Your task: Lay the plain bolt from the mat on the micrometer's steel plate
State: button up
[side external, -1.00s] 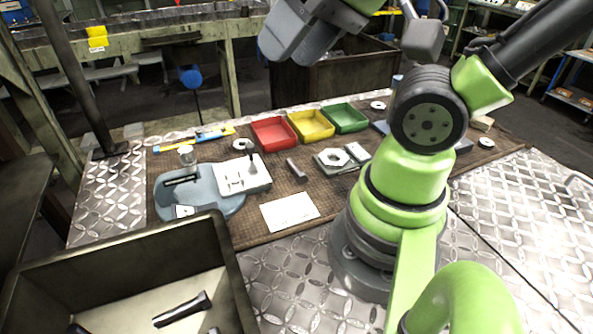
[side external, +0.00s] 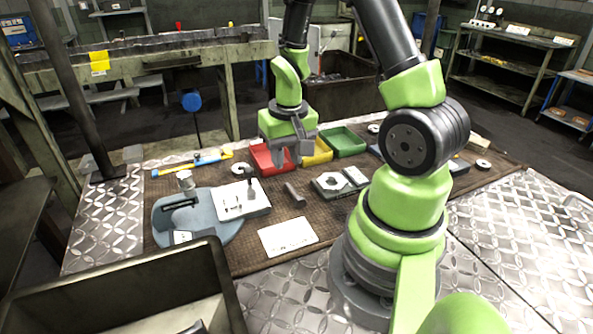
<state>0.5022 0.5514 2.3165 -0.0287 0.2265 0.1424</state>
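The plain bolt, as far as I can tell, is the short dark grey piece (side external: 295,194) lying on the brown mat (side external: 330,217), right of the pale block. The blue-grey micrometer body (side external: 212,235) lies on the mat's left part. A pale steel-looking plate or block (side external: 240,203) sits against it, with a small dark upright piece (side external: 250,183) on it. My gripper (side external: 292,160) points down above the back of the mat, in front of the red and yellow trays. Its fingers look apart and empty. It is behind and above the dark piece, not touching it.
Red (side external: 262,157), yellow (side external: 318,152) and green (side external: 344,142) trays line the back. A plate with a hex-shaped piece (side external: 330,184) lies right of the bolt. A white card (side external: 288,236) lies in front. A dark bin (side external: 120,292) fills the near left.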

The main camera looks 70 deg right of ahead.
send_over(296, 195)
jog(key=shift+g, duration=0.4)
notch_tip(296, 195, down, 4)
jog(key=shift+f, duration=2.65)
grip_shut()
jog(key=shift+r, duration=0.1)
jog(key=shift+r, duration=1.7)
